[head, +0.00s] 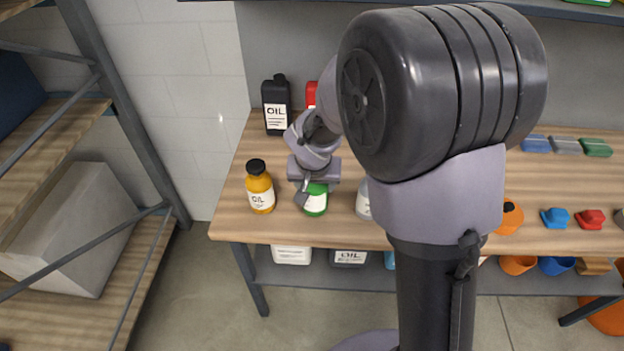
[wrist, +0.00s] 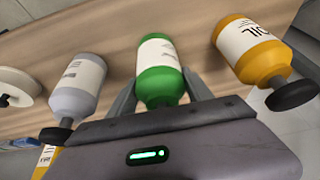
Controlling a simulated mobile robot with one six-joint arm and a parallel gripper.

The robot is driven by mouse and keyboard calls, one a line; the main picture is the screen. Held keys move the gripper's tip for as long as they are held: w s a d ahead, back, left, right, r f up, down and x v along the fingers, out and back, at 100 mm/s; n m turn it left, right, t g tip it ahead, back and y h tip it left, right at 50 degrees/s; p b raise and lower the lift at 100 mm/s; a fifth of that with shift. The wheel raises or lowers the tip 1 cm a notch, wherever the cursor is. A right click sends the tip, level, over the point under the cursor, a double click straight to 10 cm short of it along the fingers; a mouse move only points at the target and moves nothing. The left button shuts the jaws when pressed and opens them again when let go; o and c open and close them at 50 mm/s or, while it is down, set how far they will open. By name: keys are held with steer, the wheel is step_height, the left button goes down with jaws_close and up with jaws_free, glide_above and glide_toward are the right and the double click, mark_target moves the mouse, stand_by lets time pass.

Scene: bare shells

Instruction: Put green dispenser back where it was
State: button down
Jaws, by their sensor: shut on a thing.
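The green dispenser (head: 316,204) is a green bottle with a white label, on or just above the wooden workbench top, right of an orange oil bottle (head: 260,188). It also shows in the wrist view (wrist: 161,87), between the two fingers. My gripper (head: 312,190) is shut on it from above. The top of the dispenser is hidden behind my gripper. I cannot tell whether its base touches the wood.
A grey bottle (wrist: 78,88) stands on the other side of the dispenser from the orange bottle. A black oil can (head: 276,105) stands behind. Coloured blocks and bins sit at the right of the workbench (head: 232,220). A shelf rack (head: 105,75) stands at the left.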

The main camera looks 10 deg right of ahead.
steer(key=shift+w+d+f, duration=0.1)
steer(key=shift+w+f, duration=0.2)
steer(key=shift+s+f, duration=0.1)
steer(key=shift+c, duration=2.2)
jaws_free()
steer(key=p+v, duration=0.4)
steer(key=v, duration=0.8)
steer(key=s+r+y, duration=0.1)
steer(key=s+r, duration=0.2)
steer(key=s, duration=0.4)
steer(key=s+a+r+t+y, duration=0.1)
steer(key=s+r, duration=0.3)
steer(key=s, duration=0.2)
steer(key=s+a+r+y, duration=0.1)
steer(key=s+r, duration=0.2)
steer(key=s, duration=0.4)
steer(key=shift+s+a+r+m, duration=0.2)
steer(key=shift+s+a+m, duration=0.1)
steer(key=shift+m, duration=0.1)
